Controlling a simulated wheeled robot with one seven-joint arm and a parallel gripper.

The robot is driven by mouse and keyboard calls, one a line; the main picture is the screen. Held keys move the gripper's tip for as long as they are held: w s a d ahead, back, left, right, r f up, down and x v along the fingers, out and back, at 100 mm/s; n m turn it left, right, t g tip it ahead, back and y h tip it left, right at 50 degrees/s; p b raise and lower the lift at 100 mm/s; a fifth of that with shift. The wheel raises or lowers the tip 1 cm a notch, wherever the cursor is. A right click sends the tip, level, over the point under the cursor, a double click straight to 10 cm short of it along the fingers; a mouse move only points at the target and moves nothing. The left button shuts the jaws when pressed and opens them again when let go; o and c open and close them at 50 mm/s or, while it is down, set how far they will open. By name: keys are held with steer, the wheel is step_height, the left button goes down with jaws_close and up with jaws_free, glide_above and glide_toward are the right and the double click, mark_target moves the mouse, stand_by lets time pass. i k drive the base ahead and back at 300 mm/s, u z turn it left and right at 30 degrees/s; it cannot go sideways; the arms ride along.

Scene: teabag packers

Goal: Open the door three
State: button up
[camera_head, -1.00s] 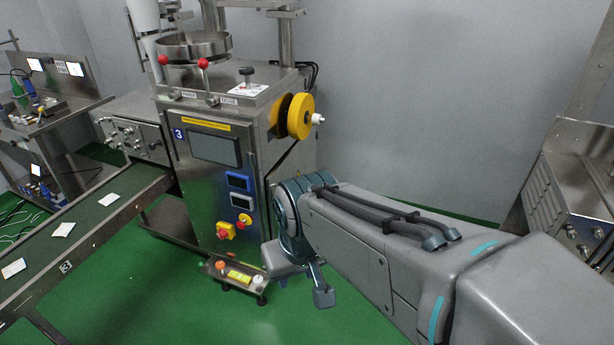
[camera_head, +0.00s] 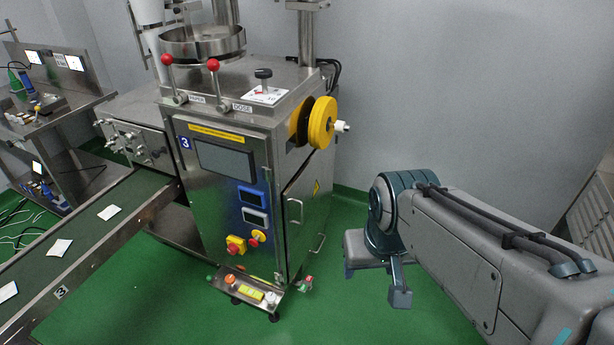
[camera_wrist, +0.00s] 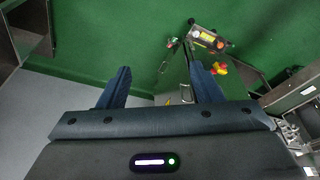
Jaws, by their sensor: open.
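The machine marked 3 (camera_head: 225,185) stands left of centre in the head view. Its right side has a metal door panel (camera_head: 304,225) with an upper handle (camera_head: 296,212) and a lower handle (camera_head: 318,244). The door looks closed. My gripper (camera_head: 378,275) is to the right of this side, apart from the handles, and points down. In the wrist view my gripper (camera_wrist: 160,86) is open and empty, its two blue-grey fingers spread. A handle (camera_wrist: 187,93) shows between the fingers, farther off, with the machine's side partly hidden by my gripper.
A low control box (camera_head: 246,292) with buttons stands at the machine's foot. A yellow reel (camera_head: 322,122) juts from the upper right side. A conveyor (camera_head: 95,235) with teabags runs at left. Green floor (camera_head: 335,300) is free between machine and arm. A grey wall stands behind.

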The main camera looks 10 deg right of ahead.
mark_target(307, 201)
steer(key=z, duration=0.6)
steer(key=k, duration=0.6)
steer(key=u, duration=0.1)
steer(key=i, duration=0.5)
steer(key=u, duration=0.55)
steer(key=i, duration=1.15)
steer(key=z, duration=0.9)
